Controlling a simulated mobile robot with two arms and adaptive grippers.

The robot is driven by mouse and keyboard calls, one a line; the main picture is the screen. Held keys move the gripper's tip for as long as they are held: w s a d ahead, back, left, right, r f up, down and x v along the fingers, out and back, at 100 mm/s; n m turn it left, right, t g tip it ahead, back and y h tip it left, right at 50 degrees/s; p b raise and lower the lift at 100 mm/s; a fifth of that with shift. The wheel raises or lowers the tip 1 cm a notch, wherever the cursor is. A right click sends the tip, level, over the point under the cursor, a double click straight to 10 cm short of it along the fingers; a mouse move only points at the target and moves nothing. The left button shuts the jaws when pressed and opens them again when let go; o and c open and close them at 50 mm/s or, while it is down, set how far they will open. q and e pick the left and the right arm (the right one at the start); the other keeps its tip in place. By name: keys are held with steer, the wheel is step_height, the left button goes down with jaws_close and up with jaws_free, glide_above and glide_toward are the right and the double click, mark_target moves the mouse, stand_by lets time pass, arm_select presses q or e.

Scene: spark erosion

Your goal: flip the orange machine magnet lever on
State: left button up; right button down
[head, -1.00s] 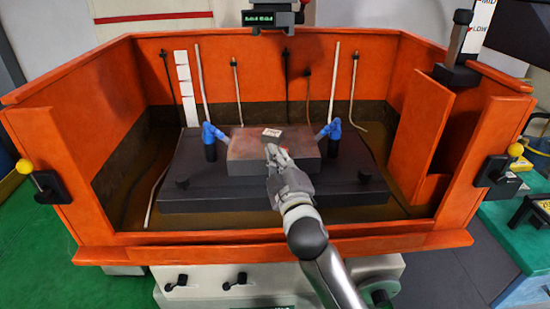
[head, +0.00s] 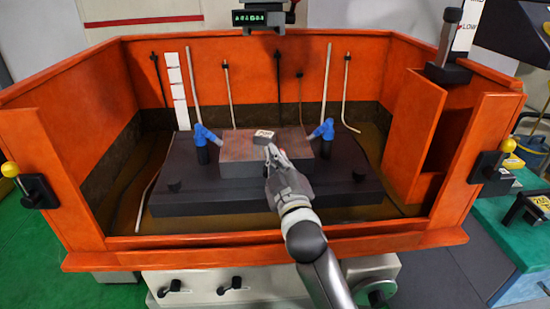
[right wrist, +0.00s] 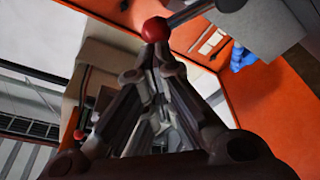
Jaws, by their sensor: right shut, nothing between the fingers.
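The orange machine (head: 415,130) fills the head view as an open tank. A grey block (head: 235,162) with a brownish top lies on the dark table (head: 190,205) inside it. My right gripper (head: 268,150) reaches in over the block and looks shut and empty. In the right wrist view, a red ball knob (right wrist: 155,30) on a grey rod (right wrist: 190,13) shows right at the tips of my shut right fingers (right wrist: 154,50). I cannot tell whether they touch. The knob is barely visible in the head view, behind my gripper. My left gripper is not in view.
Blue nozzles (head: 204,136) and (head: 322,131) stand at both sides of the block. Yellow-knobbed handles (head: 10,169) and (head: 507,145) sit on the front posts. The tank's front wall (head: 250,248) runs below my right arm.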

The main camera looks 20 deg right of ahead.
steer(key=shift+s+d+f+m+h+b, duration=0.1)
steer(key=shift+d+f+m+h+b, duration=0.2)
steer(key=shift+m, duration=0.35)
steer(key=shift+s+d+f+m+h+b, duration=0.15)
steer(key=shift+d+m+b, duration=0.2)
steer(key=shift+m, duration=0.35)
steer(key=shift+d+f+m+h+b, duration=0.15)
steer(key=shift+d+m+h+b, duration=0.2)
steer(key=shift+m, duration=0.3)
stand_by(2.6)
stand_by(0.4)
steer(key=shift+r, duration=0.4)
step_height(320, 180, up, 10)
steer(key=shift+f, duration=0.25)
steer(key=shift+f, duration=0.1)
